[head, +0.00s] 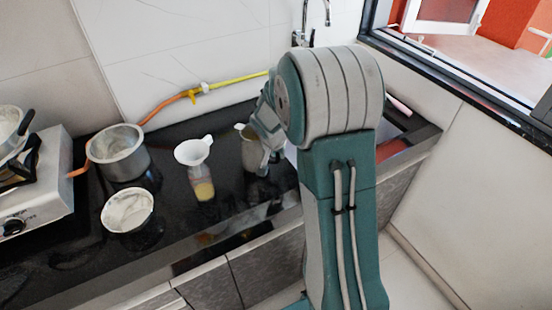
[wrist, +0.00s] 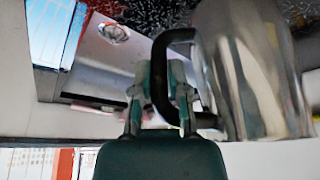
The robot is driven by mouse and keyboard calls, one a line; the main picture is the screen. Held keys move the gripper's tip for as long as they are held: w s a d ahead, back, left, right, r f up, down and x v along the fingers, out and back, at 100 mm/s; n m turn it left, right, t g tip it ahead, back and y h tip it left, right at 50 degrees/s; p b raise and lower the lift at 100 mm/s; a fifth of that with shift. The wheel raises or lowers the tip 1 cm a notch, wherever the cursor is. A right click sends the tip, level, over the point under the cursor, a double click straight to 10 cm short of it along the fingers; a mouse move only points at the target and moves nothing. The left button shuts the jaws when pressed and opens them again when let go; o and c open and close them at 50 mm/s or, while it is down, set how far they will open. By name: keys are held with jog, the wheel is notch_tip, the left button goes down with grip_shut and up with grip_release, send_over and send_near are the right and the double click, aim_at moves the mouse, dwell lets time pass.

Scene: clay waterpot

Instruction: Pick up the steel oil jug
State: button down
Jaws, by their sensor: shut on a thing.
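The steel oil jug (head: 250,150) stands upright over the dark counter in the head view, just left of my arm. In the wrist view the shiny jug (wrist: 250,70) fills the right side, and its black handle (wrist: 157,75) runs between my fingers. My gripper (wrist: 161,88) is shut on that handle. In the head view my gripper (head: 268,152) is partly hidden behind my own arm, at the jug's right side. I cannot tell whether the jug's base touches the counter.
A bottle with a white funnel (head: 194,151) stands close left of the jug. A metal pot (head: 119,153), a white bowl (head: 128,210) and a gas stove (head: 40,185) are farther left. An orange-yellow hose (head: 185,95) runs along the wall. A sink (wrist: 112,50) shows in the wrist view.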

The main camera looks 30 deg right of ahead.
jog(key=s+a+r, duration=0.5)
jog(key=s+r, duration=0.5)
jog(key=s, duration=0.3)
jog(key=shift+r, duration=0.1)
